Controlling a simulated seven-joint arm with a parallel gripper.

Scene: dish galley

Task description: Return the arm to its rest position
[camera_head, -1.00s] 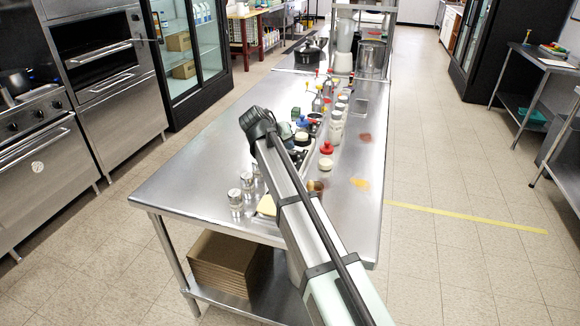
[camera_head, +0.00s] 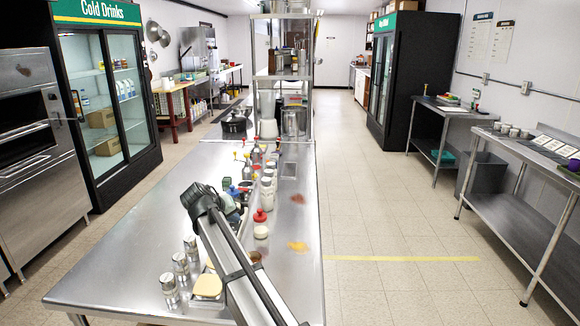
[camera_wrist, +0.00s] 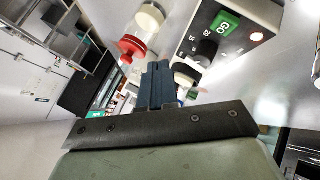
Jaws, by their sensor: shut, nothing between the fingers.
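My arm (camera_head: 240,270) reaches from the bottom of the head view up and left over the steel table (camera_head: 135,270). Its dark outer joint (camera_head: 203,203) is above the table, left of the row of bottles. A red-and-white container (camera_wrist: 133,47) and a box with a green GO label (camera_wrist: 222,25) lie beyond the fingertips; the exact gap cannot be told.
Glass shakers (camera_head: 181,268) stand near the table's front left. Red-capped jars (camera_head: 261,225) and several bottles crowd the middle near the arm. A yellow spill (camera_head: 298,246) marks the right side. A pot (camera_head: 234,125) and a shelf unit (camera_head: 283,75) stand at the far end.

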